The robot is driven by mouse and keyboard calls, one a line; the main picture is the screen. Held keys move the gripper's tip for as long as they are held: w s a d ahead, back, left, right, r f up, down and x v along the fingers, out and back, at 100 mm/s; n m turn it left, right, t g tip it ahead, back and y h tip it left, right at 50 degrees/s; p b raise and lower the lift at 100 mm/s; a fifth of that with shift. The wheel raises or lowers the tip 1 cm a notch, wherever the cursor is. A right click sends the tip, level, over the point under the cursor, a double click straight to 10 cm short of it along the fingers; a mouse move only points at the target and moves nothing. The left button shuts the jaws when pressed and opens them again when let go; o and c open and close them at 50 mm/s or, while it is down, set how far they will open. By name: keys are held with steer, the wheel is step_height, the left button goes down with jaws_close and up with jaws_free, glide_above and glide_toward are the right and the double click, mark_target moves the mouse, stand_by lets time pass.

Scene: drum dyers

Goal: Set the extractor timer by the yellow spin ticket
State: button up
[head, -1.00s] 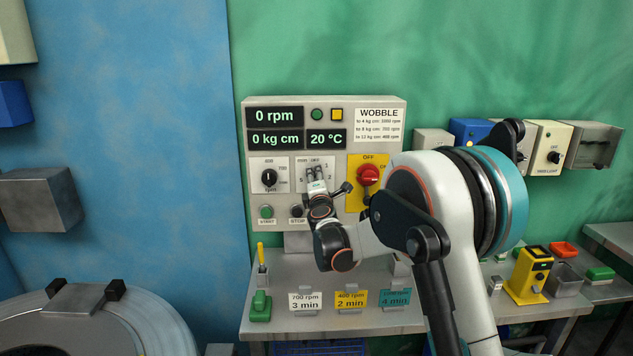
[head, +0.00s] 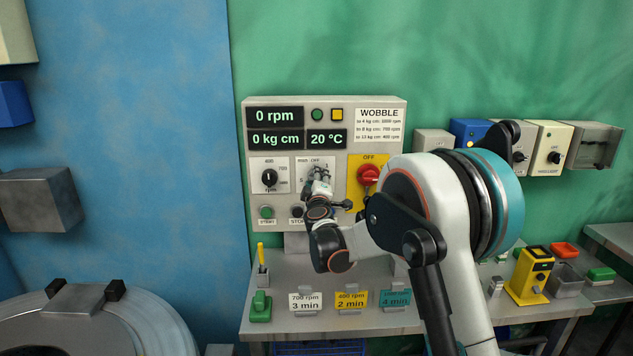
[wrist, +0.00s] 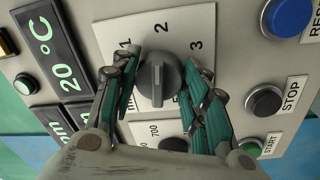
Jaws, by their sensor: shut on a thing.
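The yellow spin ticket (head: 350,301) stands on the bench shelf and reads 400 rpm, 2 min. The extractor timer knob (wrist: 158,82) is dark grey, on a white dial plate (wrist: 160,22) marked 1, 2 and 3. Its raised ridge lies in line with the 2; I cannot tell for sure which end is the pointer. My gripper (head: 320,173) is at the panel, with its fingers on both sides of the knob, shut on it. In the head view my fingers hide most of the knob.
The rpm knob (head: 269,178) is just left, with START (head: 266,211) and STOP (head: 297,211) buttons below. A red switch (head: 368,175) is close on the right. A white ticket (head: 305,302) and a teal ticket (head: 395,299) flank the yellow one. The display reads 0 rpm.

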stand_by(0.4)
steer(key=o, duration=1)
steer(key=shift+o, duration=0.2)
steer(key=s, duration=1.2)
steer(key=shift+a+f, duration=0.25)
steer(key=shift+f, duration=0.15)
